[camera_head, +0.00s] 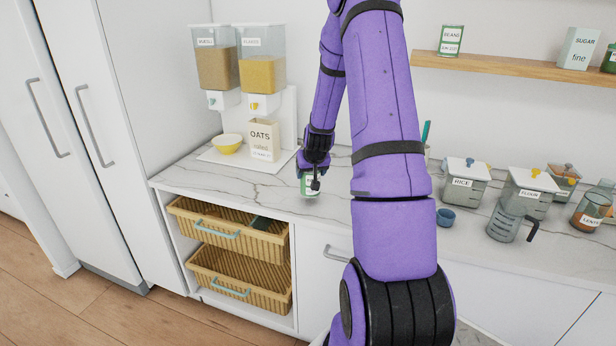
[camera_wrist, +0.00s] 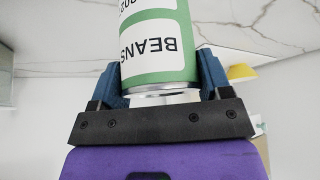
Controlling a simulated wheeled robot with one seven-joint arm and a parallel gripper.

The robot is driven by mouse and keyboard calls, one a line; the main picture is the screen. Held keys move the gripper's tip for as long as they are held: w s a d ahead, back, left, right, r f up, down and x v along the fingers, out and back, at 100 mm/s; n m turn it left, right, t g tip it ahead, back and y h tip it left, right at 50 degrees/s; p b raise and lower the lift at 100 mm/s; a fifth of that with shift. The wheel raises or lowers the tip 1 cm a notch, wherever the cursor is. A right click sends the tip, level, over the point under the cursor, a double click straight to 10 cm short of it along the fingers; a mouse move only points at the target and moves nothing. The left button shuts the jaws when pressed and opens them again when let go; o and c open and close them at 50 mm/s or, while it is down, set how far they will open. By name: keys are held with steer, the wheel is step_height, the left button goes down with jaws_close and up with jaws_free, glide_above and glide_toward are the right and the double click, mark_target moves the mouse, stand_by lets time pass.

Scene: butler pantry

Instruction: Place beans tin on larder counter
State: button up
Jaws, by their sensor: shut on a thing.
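The beans tin is green with a white label and silver rims; it shows in the head view (camera_head: 309,186) and large in the wrist view (camera_wrist: 157,45), its label upside down there. My gripper (camera_head: 313,178) is shut on it, with one blue finger on each side in the wrist view (camera_wrist: 157,82). The tin is at the larder counter (camera_head: 240,184), a white marbled top, near its front edge. I cannot tell whether the tin's base touches the counter. My gripper hides part of the tin in the head view.
An oats box (camera_head: 264,139), a yellow bowl (camera_head: 228,145) and two dispensers (camera_head: 262,75) stand left. A rice container (camera_head: 465,182), a blue cup (camera_head: 446,217) and a jug (camera_head: 506,222) stand right. Another beans-labelled tin (camera_head: 451,41) is on the wall shelf (camera_head: 495,65). Counter around my gripper is clear.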

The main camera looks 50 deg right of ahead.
steer(key=shift+f, duration=1.5)
steer(key=shift+f, duration=0.1)
steer(key=o, duration=1.2)
